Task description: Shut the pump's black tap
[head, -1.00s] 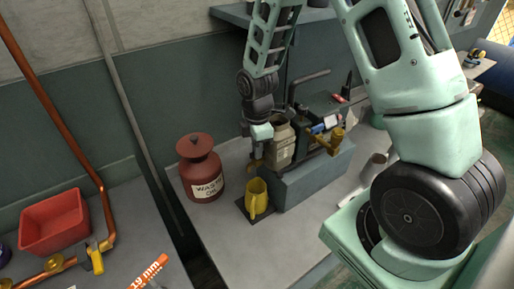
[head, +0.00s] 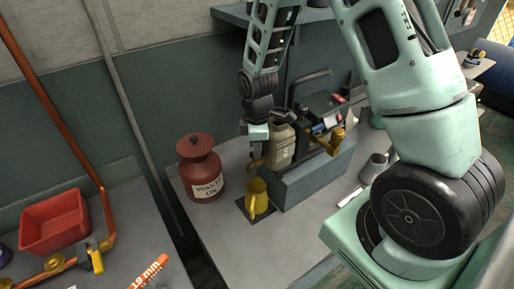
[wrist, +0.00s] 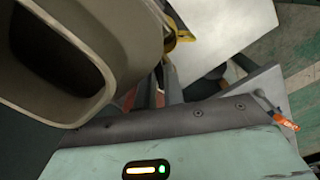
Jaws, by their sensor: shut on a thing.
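The pump (head: 318,176) is a blue-grey block with dark fittings, standing on the bench. A brass spout (head: 254,164) shows at its left end. My gripper (head: 257,149) points down just above this spout, left of a beige bottle (head: 281,147). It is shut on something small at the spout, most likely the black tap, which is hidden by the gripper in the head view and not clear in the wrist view. A yellow jug (head: 257,196) stands below the spout. In the wrist view my gripper's fingers (wrist: 170,82) are partly hidden beside the beige bottle (wrist: 100,30).
A red waste oil can (head: 201,170) stands left of the pump. The beige bottle is very close to my gripper. A grey cup (head: 374,167) stands to the right. Copper pipework and a red bin (head: 54,222) are on the left bench. The bench front is mostly clear.

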